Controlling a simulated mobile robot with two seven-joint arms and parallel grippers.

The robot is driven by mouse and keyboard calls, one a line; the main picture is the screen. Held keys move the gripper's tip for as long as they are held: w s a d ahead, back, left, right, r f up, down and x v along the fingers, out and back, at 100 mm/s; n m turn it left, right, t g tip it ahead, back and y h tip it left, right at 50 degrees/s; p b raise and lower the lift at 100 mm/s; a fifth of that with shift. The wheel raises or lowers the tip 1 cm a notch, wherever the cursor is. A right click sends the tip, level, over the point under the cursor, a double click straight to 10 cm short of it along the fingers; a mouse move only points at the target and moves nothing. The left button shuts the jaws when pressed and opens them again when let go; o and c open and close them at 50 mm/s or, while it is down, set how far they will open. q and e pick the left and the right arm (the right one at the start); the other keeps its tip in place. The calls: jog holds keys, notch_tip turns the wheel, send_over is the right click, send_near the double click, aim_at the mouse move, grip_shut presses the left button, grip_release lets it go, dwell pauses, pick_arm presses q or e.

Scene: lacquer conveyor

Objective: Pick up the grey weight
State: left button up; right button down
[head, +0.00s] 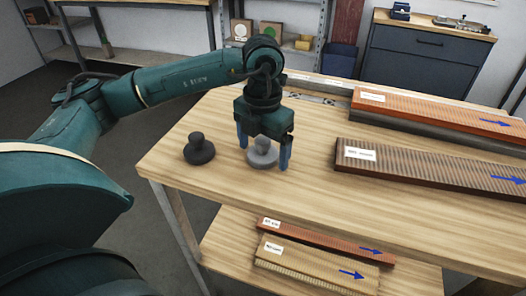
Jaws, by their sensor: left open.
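The grey weight (262,158) stands upright on the wooden table (300,200), near its left end. My left gripper (264,158) is pointed down over it, with its two blue fingers apart on either side of the weight. A black weight (198,150) of similar shape stands on the table just to the left of the gripper. My right gripper is not in view.
Long ribbed slabs with blue arrows lie on the table at right, one brown (440,173) and one orange (435,112). Two more slabs (320,262) lie on the lower shelf. A dark cabinet (420,60) stands behind. Table in front of the grey weight is clear.

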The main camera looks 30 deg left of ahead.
pick_arm(q)
jog(key=shift+r, duration=0.1)
jog(key=c, duration=1.4)
